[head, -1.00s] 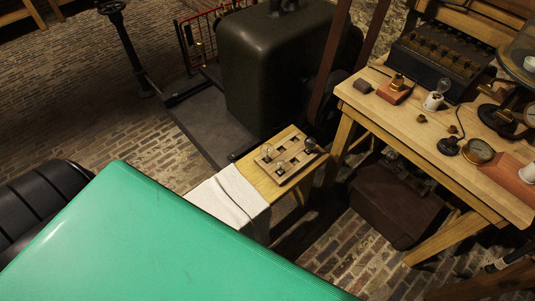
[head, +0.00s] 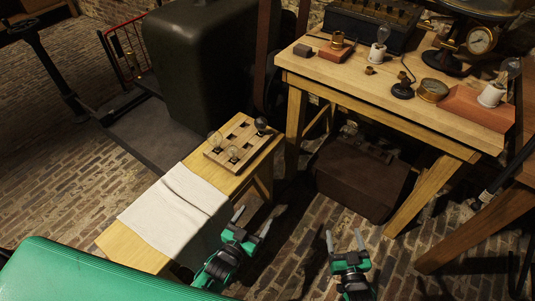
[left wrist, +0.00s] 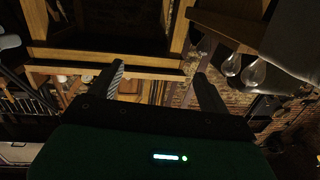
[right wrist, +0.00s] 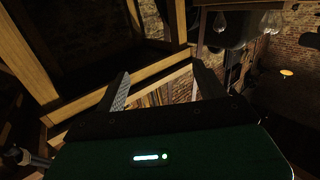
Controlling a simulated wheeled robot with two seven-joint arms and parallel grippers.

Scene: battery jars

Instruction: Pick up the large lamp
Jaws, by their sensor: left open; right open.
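A wooden rack (head: 243,139) with square holes lies on the low bench. Two clear glass lamps (head: 233,154) (head: 215,141) stand in its near-left part and a dark lamp (head: 261,124) at its far right corner. I cannot tell which is the large lamp. Two clear lamps also show in the left wrist view (left wrist: 254,74) and faintly in the right wrist view (right wrist: 220,22). My left gripper (head: 251,221) is open and empty, in front of the bench's right side, apart from the rack. My right gripper (head: 344,237) is open and empty, further right above the brick floor.
A white cloth (head: 175,207) covers part of the low bench (head: 118,240), left of the rack. A taller workbench (head: 400,95) at right holds lamps in white sockets (head: 378,55) (head: 491,95) and brass parts. A brown case (head: 360,175) sits beneath it. A dark green cabinet (head: 200,70) stands behind.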

